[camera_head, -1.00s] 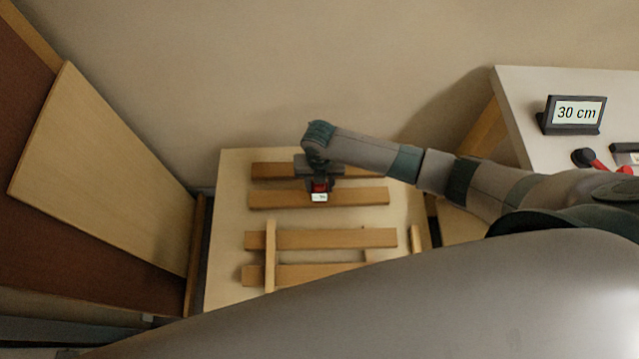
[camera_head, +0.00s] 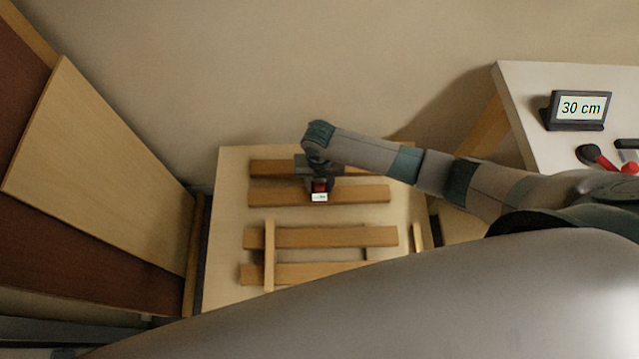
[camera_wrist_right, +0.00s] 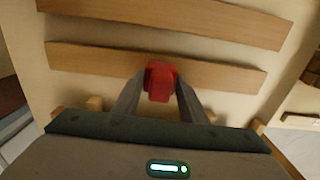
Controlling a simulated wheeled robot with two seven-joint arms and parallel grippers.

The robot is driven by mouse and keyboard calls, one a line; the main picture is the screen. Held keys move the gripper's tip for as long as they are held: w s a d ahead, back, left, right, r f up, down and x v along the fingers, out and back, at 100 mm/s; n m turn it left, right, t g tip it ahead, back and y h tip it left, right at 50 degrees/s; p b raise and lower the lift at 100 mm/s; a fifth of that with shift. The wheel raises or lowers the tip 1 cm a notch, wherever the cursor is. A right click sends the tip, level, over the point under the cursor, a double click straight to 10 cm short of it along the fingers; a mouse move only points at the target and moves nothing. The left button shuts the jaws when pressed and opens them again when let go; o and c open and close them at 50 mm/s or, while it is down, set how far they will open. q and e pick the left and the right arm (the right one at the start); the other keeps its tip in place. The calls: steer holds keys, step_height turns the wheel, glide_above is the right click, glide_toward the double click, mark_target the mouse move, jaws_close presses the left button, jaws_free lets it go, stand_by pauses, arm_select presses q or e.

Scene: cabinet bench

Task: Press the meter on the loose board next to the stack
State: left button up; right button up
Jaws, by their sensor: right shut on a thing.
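My right gripper (camera_head: 319,186) is shut on a small red meter with a white display (camera_head: 319,197). The red meter (camera_wrist_right: 160,82) also shows between the two fingers in the right wrist view. It is at the second board from the back (camera_head: 360,194), left of that board's middle; I cannot tell whether it touches the wood. Another board (camera_head: 270,168) lies behind, partly hidden by the gripper. Two boards (camera_head: 330,237) lie nearer, with a thin crosswise stick (camera_head: 269,255) over them. I cannot tell which boards form the stack. My left gripper is not in view.
The boards lie on a pale top (camera_head: 225,225). A tilted pale panel (camera_head: 100,170) stands at the left. A white table (camera_head: 515,85) at the right holds a "30 cm" sign (camera_head: 580,108) and a red and black tool (camera_head: 597,157). My grey body hides the lower right.

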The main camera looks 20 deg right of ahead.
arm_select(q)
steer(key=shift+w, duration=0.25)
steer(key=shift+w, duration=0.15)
arm_select(e)
steer(key=shift+f, duration=0.1)
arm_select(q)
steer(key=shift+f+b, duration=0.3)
arm_select(e)
steer(key=shift+f, duration=0.4)
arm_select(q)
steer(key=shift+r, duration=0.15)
arm_select(e)
steer(key=shift+s+f, duration=0.1)
stand_by(1.8)
